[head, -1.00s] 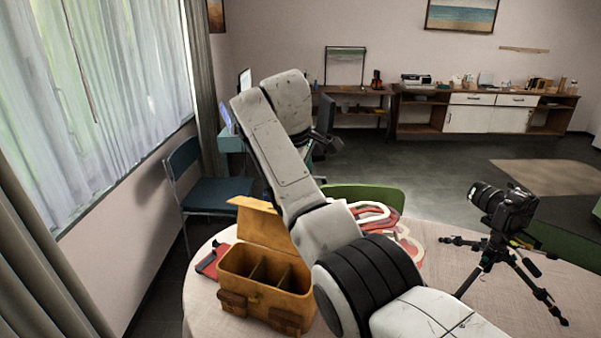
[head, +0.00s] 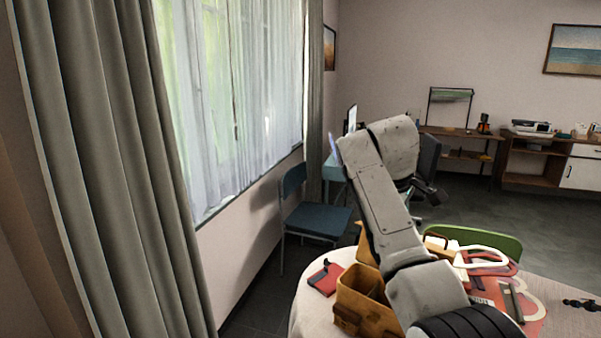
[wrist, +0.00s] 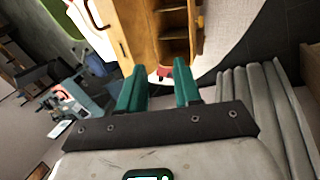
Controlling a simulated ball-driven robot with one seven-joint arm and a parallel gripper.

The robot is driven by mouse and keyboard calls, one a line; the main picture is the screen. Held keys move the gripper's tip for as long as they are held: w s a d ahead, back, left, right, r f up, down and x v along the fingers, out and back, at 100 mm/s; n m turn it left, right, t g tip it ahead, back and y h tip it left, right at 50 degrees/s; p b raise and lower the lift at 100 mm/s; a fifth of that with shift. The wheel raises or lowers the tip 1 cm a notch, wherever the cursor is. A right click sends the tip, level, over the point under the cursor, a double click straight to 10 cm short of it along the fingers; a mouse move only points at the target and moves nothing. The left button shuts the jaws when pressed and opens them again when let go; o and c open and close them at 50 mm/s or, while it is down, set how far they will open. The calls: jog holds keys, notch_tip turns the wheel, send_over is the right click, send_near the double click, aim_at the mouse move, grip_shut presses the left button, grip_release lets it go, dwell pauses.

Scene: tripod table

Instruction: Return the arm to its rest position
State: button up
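My arm (head: 385,205) is raised and bent over the left side of the round table (head: 315,315), in front of the tan bag. My gripper (wrist: 159,80) shows in the wrist view with two teal fingers apart and nothing held between them. In the head view the gripper is mostly hidden behind the arm's upper link. The tan compartment bag (head: 365,305) stands open on the table, partly covered by my arm. It also shows beyond the fingertips in the wrist view (wrist: 125,35), apart from them.
A red item (head: 326,279) lies left of the bag. Red and white looped pieces (head: 490,262) lie right of my arm. A green chair (head: 490,241) stands behind the table, and a blue chair (head: 318,217) by the window. Grey curtains (head: 110,170) hang at left.

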jog(key=s+f+m+y, duration=0.1)
jog(key=s+f, duration=0.3)
jog(key=f, duration=0.5)
jog(key=s+f+m, duration=0.1)
jog(key=s+f, duration=0.2)
jog(key=f, duration=0.5)
jog(key=s+d+f+m+g+y, duration=0.1)
jog(key=s+d+f+m, duration=0.1)
jog(key=s+f, duration=0.65)
jog(key=s+d+f+m+g, duration=0.1)
jog(key=s+d+f+m, duration=0.1)
jog(key=s+f, duration=0.65)
jog(key=s+d+m, duration=0.2)
jog(key=s+m, duration=0.2)
jog(key=s, duration=2.4)
jog(key=shift+s+f+m+y, duration=0.25)
jog(key=shift+s+m+y, duration=0.05)
jog(key=shift+s, duration=0.1)
